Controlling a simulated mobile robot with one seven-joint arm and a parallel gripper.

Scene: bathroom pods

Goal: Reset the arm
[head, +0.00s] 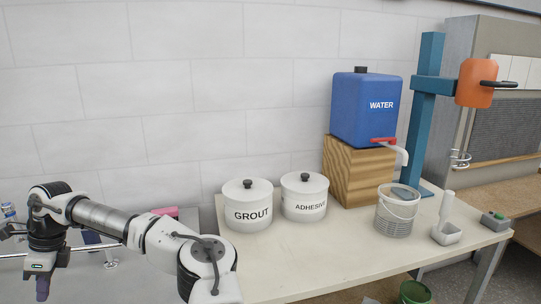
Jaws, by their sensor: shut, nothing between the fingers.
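My arm (107,220) reaches in from the bottom of the head view, extends to the left and bends down at the wrist. My gripper (43,288) hangs at the lower left, pointing down. Its small purple-grey end looks shut, with nothing seen in it. It is left of the worktable and apart from the things on it. What lies directly below it is cut off by the picture's edge.
The worktable (285,255) carries a grout pot (248,214), an adhesive pot (304,205), a blue water tank (362,112) on a wooden block (350,172), a clear bucket (396,212) and a blue mixer stand (420,130). Its front middle is clear. A green bucket (414,292) stands below.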

